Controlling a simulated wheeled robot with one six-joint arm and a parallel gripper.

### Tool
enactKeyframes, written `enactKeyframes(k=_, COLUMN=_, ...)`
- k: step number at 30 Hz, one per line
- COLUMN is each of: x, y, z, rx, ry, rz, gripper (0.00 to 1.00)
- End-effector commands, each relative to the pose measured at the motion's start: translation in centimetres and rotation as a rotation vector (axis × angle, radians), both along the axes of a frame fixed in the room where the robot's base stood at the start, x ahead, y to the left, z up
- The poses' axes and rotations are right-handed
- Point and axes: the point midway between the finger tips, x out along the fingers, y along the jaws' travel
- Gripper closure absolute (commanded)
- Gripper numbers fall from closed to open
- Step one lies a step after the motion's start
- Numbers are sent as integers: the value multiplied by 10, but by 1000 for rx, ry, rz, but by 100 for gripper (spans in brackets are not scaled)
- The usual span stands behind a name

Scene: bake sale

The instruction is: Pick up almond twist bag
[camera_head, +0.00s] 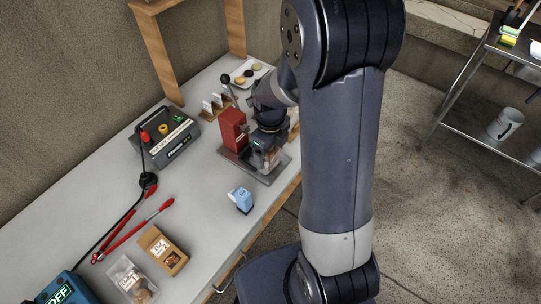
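A clear bag (132,281) with a light label and brown baked pieces lies near the front left of the table. A brown kraft bag (163,250) with a printed label and a window lies just right of it. Their labels are too small to read, so I cannot tell which one is the almond twist bag. My gripper (266,160) is far up the table from both, pointing down over a grey metal base beside a red block. Its fingers are small and partly lost against that base, so its opening is unclear.
A blue-and-white carton (241,199) stands near the table's front edge. Red tongs (132,230) lie behind the bags. A grey control box (166,137), a red block device (232,130) and a plate of macarons (248,73) are farther along. A metal cart (480,90) stands right.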

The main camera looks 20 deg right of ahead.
Motion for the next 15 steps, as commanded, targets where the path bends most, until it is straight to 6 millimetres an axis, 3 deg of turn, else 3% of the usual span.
enactKeyframes(k=9, x=0, y=0, z=0, rx=0, ry=0, rz=0, gripper=46)
enactKeyframes(k=15, x=0, y=0, z=0, rx=0, ry=0, rz=0, gripper=47)
